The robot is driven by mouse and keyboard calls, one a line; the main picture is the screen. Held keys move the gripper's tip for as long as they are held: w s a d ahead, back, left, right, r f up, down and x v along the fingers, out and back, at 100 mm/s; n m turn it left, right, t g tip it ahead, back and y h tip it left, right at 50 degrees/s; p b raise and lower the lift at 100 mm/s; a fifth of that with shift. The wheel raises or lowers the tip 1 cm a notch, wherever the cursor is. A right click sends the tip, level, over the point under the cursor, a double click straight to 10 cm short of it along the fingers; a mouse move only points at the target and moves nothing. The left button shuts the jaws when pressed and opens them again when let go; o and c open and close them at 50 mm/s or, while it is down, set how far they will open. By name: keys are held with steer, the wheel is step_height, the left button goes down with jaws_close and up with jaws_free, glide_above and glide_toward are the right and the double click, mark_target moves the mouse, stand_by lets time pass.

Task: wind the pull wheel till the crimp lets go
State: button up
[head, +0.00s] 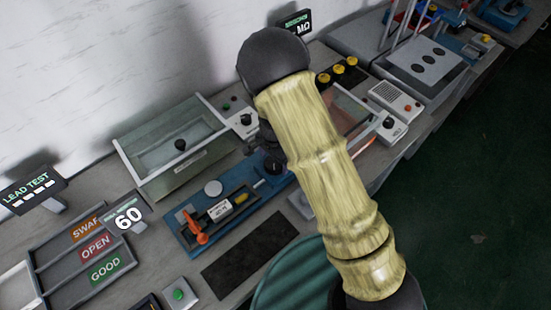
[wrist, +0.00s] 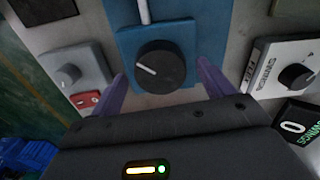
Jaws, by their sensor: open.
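The pull wheel (wrist: 161,66) is a black round knob with a white mark pointing to its upper left. It sits on the end of a blue base, and a pale rod runs up from it in the wrist view. My gripper (wrist: 161,72) is open, with one purple finger on each side of the wheel and visible gaps between. In the head view the wheel (head: 272,171) is partly behind my arm. The blue pull tester (head: 187,232) carries an orange lever (head: 195,228), a white labelled block and a yellow piece. The crimp itself is too small to tell.

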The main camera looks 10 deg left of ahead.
steer(key=shift+f, duration=0.25)
steer(key=c, duration=1)
steer(key=shift+o, duration=0.2)
steer(key=shift+d, duration=0.1)
